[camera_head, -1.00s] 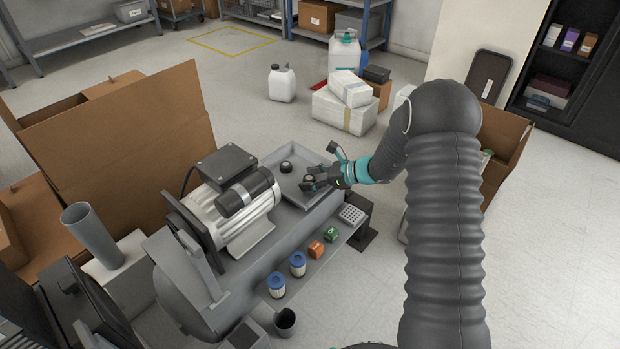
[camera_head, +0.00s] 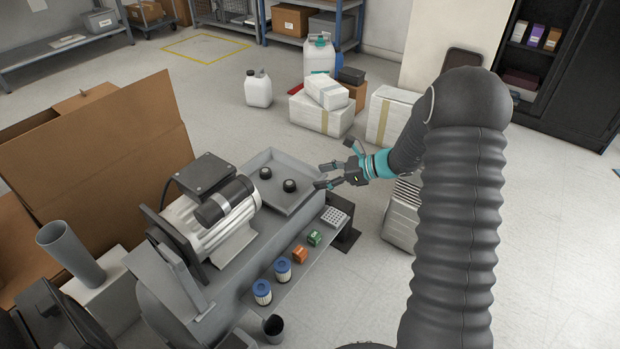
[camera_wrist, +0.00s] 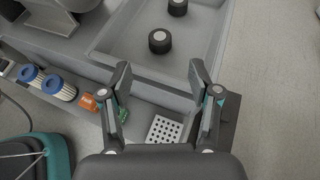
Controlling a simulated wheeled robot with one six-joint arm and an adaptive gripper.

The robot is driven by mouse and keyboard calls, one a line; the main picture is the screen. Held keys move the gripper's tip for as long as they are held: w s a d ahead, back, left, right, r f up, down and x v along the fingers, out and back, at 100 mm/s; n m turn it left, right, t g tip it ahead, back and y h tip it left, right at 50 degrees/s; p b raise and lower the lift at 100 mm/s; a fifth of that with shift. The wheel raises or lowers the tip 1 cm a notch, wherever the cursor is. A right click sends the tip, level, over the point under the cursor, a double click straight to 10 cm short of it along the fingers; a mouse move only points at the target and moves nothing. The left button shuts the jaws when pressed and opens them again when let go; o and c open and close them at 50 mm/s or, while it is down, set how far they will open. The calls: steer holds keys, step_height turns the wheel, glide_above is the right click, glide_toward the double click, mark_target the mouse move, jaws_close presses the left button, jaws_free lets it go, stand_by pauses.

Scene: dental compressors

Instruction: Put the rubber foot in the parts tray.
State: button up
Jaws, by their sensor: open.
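Two short black round rubber feet with pale tops stand apart in the shallow grey parts tray. One foot (camera_head: 265,172) is toward the back, the other foot (camera_head: 289,185) toward the right side. They also show in the wrist view, one nearer (camera_wrist: 160,41) and one farther (camera_wrist: 177,8). The parts tray (camera_head: 275,198) sits beside the motor; its floor (camera_wrist: 125,42) shows in the wrist view. My gripper (camera_head: 320,176) is open and empty just right of the tray. In the wrist view its fingers (camera_wrist: 160,75) are spread wide, apart from the nearer foot.
A silver motor (camera_head: 205,225) stands left of the tray. A large open cardboard box (camera_head: 115,170) stands at left.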

steer(key=shift+s+d+r, duration=0.15)
steer(key=shift+d+r, duration=0.1)
steer(key=shift+d, duration=0.15)
steer(key=s+r+n+g+h, duration=0.2)
steer(key=s+r+n+h, duration=0.3)
steer(key=s+r+n, duration=1.05)
steer(key=s+d+r+n+t+h, duration=0.2)
steer(key=s+d+h, duration=0.1)
steer(key=s, duration=0.6)
steer(key=s+d+r+n+t+h, duration=0.1)
steer(key=s+d+n+t+h, duration=0.1)
steer(key=s, duration=0.8)
steer(key=shift+d+r+n+h, duration=0.4)
steer(key=shift+d+n+h, duration=0.35)
steer(key=shift+d+h, duration=0.75)
steer(key=shift+d+y, duration=0.25)
steer(key=shift+y, duration=0.05)
steer(key=shift+c, duration=0.2)
